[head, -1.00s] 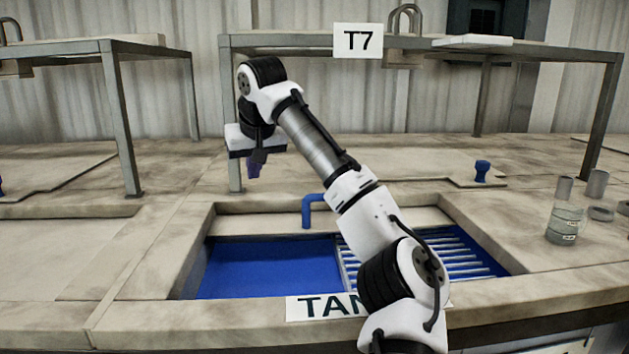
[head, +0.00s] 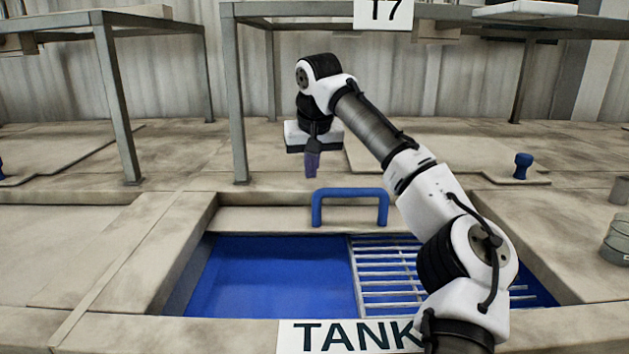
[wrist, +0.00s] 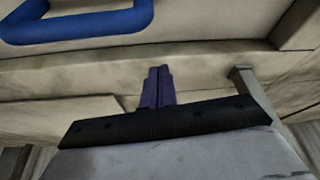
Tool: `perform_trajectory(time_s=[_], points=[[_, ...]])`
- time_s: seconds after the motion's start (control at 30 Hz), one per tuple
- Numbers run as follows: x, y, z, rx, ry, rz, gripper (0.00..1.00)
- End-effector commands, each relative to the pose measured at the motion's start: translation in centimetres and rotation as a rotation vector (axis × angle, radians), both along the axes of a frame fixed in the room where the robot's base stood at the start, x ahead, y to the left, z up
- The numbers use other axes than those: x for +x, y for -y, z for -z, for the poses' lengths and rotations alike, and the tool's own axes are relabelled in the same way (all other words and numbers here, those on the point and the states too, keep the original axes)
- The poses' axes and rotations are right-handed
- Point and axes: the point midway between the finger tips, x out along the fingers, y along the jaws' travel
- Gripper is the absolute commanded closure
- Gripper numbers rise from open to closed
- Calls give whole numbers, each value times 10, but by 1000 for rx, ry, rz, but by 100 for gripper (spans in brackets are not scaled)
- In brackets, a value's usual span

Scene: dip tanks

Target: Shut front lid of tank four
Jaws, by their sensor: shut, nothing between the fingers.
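The tank opening with blue inside (head: 280,275) is uncovered at the front of the counter. A beige panel (head: 255,218) lies along its back edge, bearing a blue bar handle (head: 350,193); it looks like the lid, drawn back. The handle also shows at the upper left of the wrist view (wrist: 80,27). The front sign (head: 350,338) reads "TANK"; my arm hides any number. My gripper (head: 312,163) is shut and empty, with purple fingers above the counter, behind and left of the handle. The fingertips (wrist: 158,72) show close together, apart from the handle.
A metal rack (head: 390,275) lies in the right part of the tank. A shelf frame leg (head: 238,110) stands behind on the left; its sign (head: 384,12) reads T7. A blue knob (head: 523,163) stands at the back right, and a glass vessel (head: 617,238) at the right edge.

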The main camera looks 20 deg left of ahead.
Motion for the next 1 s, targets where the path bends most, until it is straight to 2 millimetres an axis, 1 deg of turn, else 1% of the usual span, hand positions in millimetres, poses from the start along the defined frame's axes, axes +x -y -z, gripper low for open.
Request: perform_trajectory(time_s=[0.07, 0.3, 0.47, 0.6, 1.0], points=[[5, -2, 16, -3, -1, 1, 100], [-17, 13, 19, -1, 2, 0, 100], [-26, 18, 21, 1, 2, -1, 100], [-28, 19, 22, 2, 1, -1, 100], [-28, 18, 22, 1, 1, -1, 100]])
